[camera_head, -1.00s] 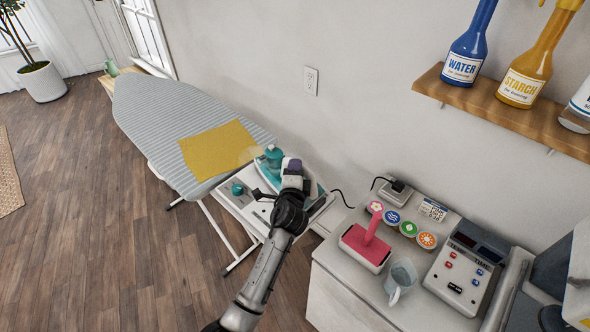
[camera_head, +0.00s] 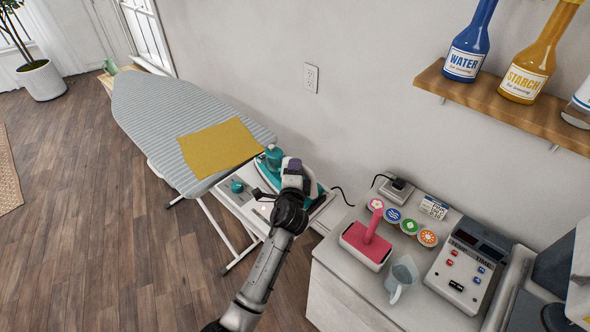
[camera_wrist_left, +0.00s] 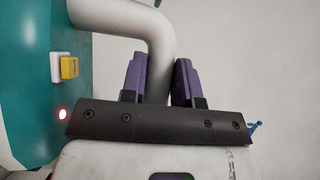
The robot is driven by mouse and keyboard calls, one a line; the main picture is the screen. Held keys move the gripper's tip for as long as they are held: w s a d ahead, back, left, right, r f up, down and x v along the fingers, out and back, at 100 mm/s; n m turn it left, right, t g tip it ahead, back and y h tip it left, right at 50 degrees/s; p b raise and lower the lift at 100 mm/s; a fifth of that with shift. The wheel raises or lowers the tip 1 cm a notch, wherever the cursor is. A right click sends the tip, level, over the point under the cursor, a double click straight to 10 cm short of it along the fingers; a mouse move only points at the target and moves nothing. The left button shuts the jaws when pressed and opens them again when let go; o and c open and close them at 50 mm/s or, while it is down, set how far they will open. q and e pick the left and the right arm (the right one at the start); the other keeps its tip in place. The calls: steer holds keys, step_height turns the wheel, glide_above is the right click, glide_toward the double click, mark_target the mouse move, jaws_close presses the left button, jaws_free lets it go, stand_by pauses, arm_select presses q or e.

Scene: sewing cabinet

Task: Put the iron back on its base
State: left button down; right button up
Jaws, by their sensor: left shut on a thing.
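The teal and white iron (camera_head: 268,170) is at the white base (camera_head: 240,197) beside the ironing board, partly hidden by my left arm. I cannot tell whether it rests fully on the base. My left gripper (camera_head: 291,166) is over the iron. In the left wrist view, its purple finger pads (camera_wrist_left: 160,82) are shut around the iron's grey handle (camera_wrist_left: 130,24). The iron's teal body (camera_wrist_left: 25,95) fills the left side there, with a yellow button and a lit red light. My right gripper does not show.
The striped ironing board (camera_head: 165,112) carries a yellow cloth (camera_head: 220,147). A white cabinet (camera_head: 335,290) at right holds a pink-handled tool (camera_head: 368,245), a clear jug (camera_head: 400,275), several round badges and a control box (camera_head: 465,270). A shelf (camera_head: 500,105) with bottles is above.

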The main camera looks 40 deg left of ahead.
arm_select(q)
steer(key=c, duration=0.9)
jaws_free()
steer(key=shift+w+r, duration=0.1)
steer(key=shift+o, duration=0.6)
steer(key=shift+f, duration=0.3)
steer(key=shift+s+d, duration=0.25)
steer(key=shift+s, duration=0.2)
steer(key=v, duration=1.2)
steer(key=shift+s+d+r+p, duration=0.15)
steer(key=shift+s+d+p, duration=0.1)
steer(key=shift+s+p, duration=0.1)
